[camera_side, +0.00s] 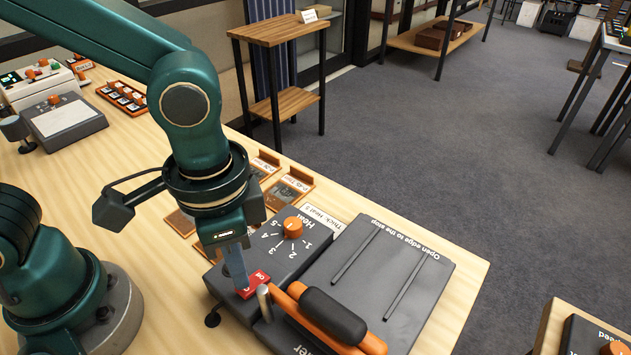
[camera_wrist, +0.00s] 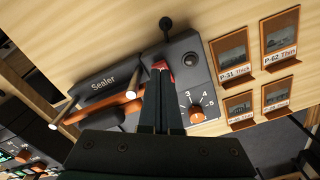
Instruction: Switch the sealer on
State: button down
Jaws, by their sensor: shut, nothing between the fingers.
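The sealer (camera_side: 390,268) is a dark grey machine at the table's front right, with an orange lever and a black grip (camera_side: 333,315). It also shows in the wrist view (camera_wrist: 105,85). Its red rocker switch (camera_side: 257,281) sits beside the lever's metal post; white lettering shows on it. The orange heat knob (camera_side: 292,227) has a numbered dial. My gripper (camera_side: 242,286) is shut and empty, pointing down with its tips at the switch. In the wrist view the tips (camera_wrist: 161,68) cover much of the switch. I cannot tell if they touch it or which way it is tipped.
Photo cards on small brown stands (camera_side: 288,188) stand just behind the sealer. A round dark button or lamp (camera_wrist: 191,60) is near the switch. A grey device (camera_side: 65,122) and an orange-marked rack (camera_side: 121,97) are at the back left.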

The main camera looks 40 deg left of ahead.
jog(key=shift+f, duration=1.05)
dwell(0.4)
jog(key=shift+r, duration=3.5)
jog(key=a+r+n+t, duration=0.3)
jog(key=a+n+t, duration=0.2)
jog(key=a, duration=0.6)
jog(key=shift+s+a+n+t, duration=0.2)
jog(key=shift+a+n+t, duration=0.15)
jog(key=shift+n, duration=0.15)
